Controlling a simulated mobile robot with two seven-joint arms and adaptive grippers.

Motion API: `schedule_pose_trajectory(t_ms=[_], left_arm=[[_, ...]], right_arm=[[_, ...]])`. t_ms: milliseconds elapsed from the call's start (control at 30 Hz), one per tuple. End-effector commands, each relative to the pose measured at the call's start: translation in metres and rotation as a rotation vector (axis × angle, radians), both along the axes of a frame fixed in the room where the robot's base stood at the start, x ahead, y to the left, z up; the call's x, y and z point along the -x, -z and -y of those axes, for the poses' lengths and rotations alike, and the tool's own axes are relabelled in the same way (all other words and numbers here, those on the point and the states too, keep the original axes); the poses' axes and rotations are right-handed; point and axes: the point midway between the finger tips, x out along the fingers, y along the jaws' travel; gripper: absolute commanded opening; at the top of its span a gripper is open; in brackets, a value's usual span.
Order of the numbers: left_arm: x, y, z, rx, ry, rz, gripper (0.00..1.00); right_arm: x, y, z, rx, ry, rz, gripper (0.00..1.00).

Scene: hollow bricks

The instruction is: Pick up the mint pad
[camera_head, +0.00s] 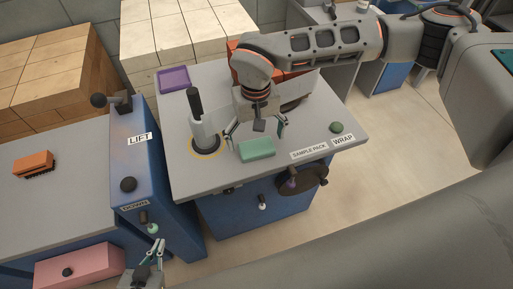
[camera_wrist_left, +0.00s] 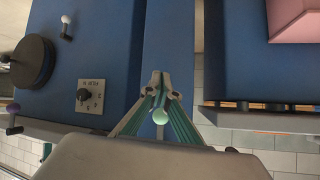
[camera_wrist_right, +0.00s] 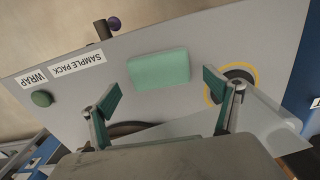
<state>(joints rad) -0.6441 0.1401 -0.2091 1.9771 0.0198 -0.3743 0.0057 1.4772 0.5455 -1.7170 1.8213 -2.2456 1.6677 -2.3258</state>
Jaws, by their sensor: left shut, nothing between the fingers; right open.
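The mint pad (camera_head: 257,149) is a flat pale-green block lying on the grey bench top, near the "SAMPLE PACK" label. In the right wrist view the pad (camera_wrist_right: 158,69) lies beyond the fingertips, roughly centred between them. My right gripper (camera_head: 256,130) is open and empty above and just behind the pad; its spread fingers also show in the right wrist view (camera_wrist_right: 162,86). My left gripper (camera_head: 157,245) is shut and empty, low in front of the blue cabinets. In the left wrist view its fingertips (camera_wrist_left: 160,85) meet near a small mint-green knob.
A dark-handled grey post (camera_head: 204,130) in a yellow ring stands left of the pad. A purple tray (camera_head: 174,79) and an orange-red box (camera_head: 243,66) are at the back. A green button (camera_head: 336,127) is at the right. A dark wheel (camera_head: 303,183) projects from the front.

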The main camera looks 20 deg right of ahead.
Motion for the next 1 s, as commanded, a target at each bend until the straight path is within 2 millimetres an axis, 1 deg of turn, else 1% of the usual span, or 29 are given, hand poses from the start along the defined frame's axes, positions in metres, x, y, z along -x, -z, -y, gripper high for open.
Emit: schedule_pose_trajectory(t_ms=[33, 133, 233, 400, 433, 467, 500, 567, 867, 1000], left_arm=[[0.000, 0.001, 0.000, 0.000, 0.000, -0.001, 0.00], [0.000, 0.001, 0.000, -0.001, 0.000, -0.001, 0.00], [0.000, 0.001, 0.000, -0.002, 0.000, 0.000, 0.00], [0.000, 0.000, 0.000, -0.002, 0.000, 0.001, 0.00], [0.000, 0.000, 0.000, -0.002, 0.000, 0.001, 0.00], [0.000, 0.000, -0.001, -0.002, 0.000, 0.001, 0.00], [0.000, 0.000, -0.001, -0.002, 0.000, 0.001, 0.00], [-0.001, 0.000, -0.001, -0.002, 0.000, 0.001, 0.00], [-0.001, 0.000, -0.001, -0.001, 0.000, 0.001, 0.00], [-0.001, 0.000, 0.000, -0.001, 0.000, 0.002, 0.00]], right_arm=[[0.001, 0.008, 0.000, -0.001, 0.000, -0.003, 0.89], [0.000, 0.016, 0.000, -0.001, 0.000, -0.001, 0.89], [0.000, 0.019, 0.000, -0.002, 0.000, -0.001, 0.89], [0.000, 0.019, 0.000, -0.002, 0.000, 0.000, 0.89], [0.000, 0.019, 0.000, -0.002, 0.000, 0.000, 0.86], [0.000, 0.019, 0.000, -0.002, 0.000, 0.000, 0.79], [0.000, 0.019, 0.000, -0.002, 0.000, 0.000, 0.68], [0.000, 0.019, 0.000, -0.002, 0.000, 0.000, 0.54], [0.000, 0.019, 0.000, -0.001, 0.000, 0.000, 0.54], [0.000, 0.015, 0.000, -0.002, 0.000, 0.001, 0.54]])
